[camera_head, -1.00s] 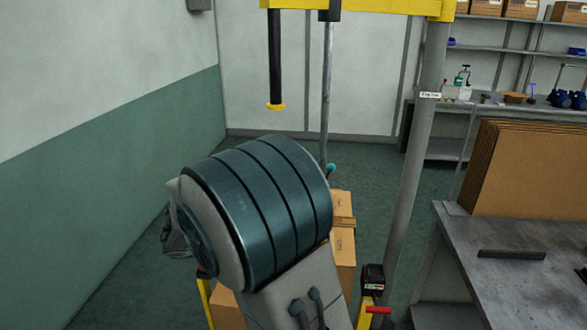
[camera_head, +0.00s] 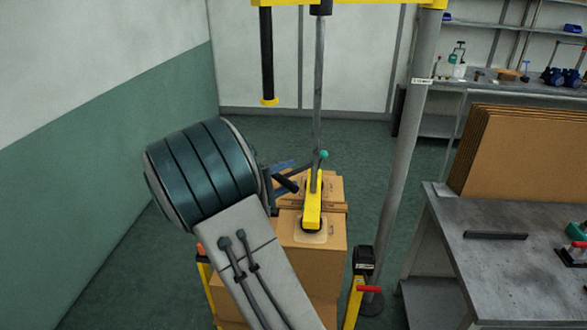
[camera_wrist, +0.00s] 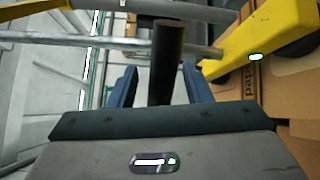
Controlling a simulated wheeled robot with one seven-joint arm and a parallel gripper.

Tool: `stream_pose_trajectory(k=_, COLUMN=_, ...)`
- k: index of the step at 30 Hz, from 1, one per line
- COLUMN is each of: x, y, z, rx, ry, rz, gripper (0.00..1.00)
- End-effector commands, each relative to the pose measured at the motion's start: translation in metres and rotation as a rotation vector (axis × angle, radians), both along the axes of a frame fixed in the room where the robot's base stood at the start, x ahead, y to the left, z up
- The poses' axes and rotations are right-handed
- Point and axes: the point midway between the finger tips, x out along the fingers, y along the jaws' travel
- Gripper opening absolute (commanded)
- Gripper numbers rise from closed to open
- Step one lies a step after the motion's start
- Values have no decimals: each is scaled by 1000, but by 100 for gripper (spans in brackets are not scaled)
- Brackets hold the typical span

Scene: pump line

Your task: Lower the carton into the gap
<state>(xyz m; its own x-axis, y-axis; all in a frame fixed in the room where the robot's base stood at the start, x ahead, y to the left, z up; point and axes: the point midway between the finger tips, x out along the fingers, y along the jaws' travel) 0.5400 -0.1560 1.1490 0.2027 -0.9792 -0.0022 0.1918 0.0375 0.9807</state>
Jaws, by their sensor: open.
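A brown carton (camera_head: 328,258) stands under the yellow lifter bar (camera_head: 313,205) in the head view. The bar's dark pad appears to touch its top; I cannot tell whether it grips. Another carton top (camera_head: 329,188) shows just behind. In the wrist view, printed cartons (camera_wrist: 285,85) are at the right beneath the yellow bar (camera_wrist: 255,40). My gripper (camera_wrist: 159,66) is open, its two blue fingers on either side of a black handle (camera_wrist: 166,50), without visibly closing on it. In the head view, my gripper (camera_head: 285,176) is left of the bar. The gap is not clearly visible.
A grey post (camera_head: 408,150) stands right of the cartons. A workbench (camera_head: 500,260) with flat cardboard sheets (camera_head: 530,150) is at the right. A black hanging handle (camera_head: 267,55) is above. Green floor (camera_head: 250,135) is clear behind; a wall is at the left.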

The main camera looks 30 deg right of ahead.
Motion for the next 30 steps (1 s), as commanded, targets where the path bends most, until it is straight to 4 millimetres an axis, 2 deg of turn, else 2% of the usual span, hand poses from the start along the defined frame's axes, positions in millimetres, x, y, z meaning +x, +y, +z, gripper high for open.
stream_pose_trajectory(k=1, x=1, y=-8, z=2, rx=-2, ry=1, rz=-3, gripper=45)
stream_pose_trajectory(k=6, x=4, y=-21, z=1, rx=-1, ry=0, rz=-2, gripper=45)
stream_pose_trajectory(k=16, x=5, y=-24, z=0, rx=0, ry=0, rz=0, gripper=45)
stream_pose_trajectory(k=21, x=5, y=-24, z=0, rx=0, ry=0, rz=0, gripper=0)
stream_pose_trajectory(k=26, x=5, y=-24, z=-1, rx=0, ry=1, rz=0, gripper=0)
stream_pose_trajectory(k=30, x=5, y=-24, z=-10, rx=0, ry=2, rz=0, gripper=0)
